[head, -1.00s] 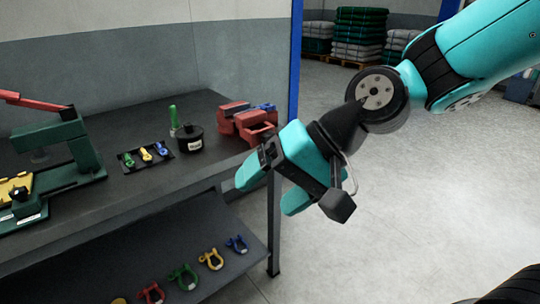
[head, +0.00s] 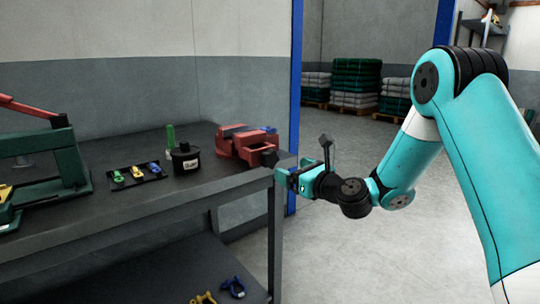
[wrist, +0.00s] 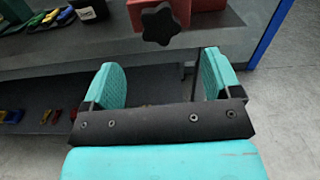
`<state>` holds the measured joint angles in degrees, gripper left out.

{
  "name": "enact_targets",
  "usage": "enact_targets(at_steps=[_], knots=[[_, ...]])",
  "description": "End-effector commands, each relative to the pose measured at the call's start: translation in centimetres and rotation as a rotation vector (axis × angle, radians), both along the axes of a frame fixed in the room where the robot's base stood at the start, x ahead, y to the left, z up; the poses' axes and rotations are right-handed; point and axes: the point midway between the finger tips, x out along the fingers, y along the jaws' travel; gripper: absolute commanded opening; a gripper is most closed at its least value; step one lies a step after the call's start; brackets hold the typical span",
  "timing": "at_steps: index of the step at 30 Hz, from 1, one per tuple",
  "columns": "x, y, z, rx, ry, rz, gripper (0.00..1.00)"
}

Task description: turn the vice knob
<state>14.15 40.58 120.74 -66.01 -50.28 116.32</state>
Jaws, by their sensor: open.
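The red vice (head: 240,143) sits on the workbench at its right end. Its black star-shaped knob (wrist: 160,25) faces me in the wrist view, beyond the fingertips and roughly centred between them.
The workbench (head: 130,217) has a dark top and a lower shelf with shackles (head: 232,287). A black labelled pot (head: 186,160), a tray of small coloured parts (head: 137,173) and a green press (head: 60,160) stand left of the vice. Floor right of the bench is clear.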

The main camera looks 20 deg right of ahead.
Motion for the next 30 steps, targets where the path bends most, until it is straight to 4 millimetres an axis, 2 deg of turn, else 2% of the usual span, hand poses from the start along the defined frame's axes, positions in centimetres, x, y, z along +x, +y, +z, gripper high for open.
enact_targets(at_steps=[6,12,18,27,30], knots=[[4.7,2.0,0.4,-0.004,-0.004,0.003,0.84],[7.9,3.3,0.1,-0.003,-0.002,0.003,0.84],[9.3,3.8,0.0,-0.001,0.0,0.001,0.84],[9.5,3.8,0.0,-0.002,-0.001,0.0,0.84],[9.5,3.8,0.0,-0.002,-0.001,0.0,0.61]])
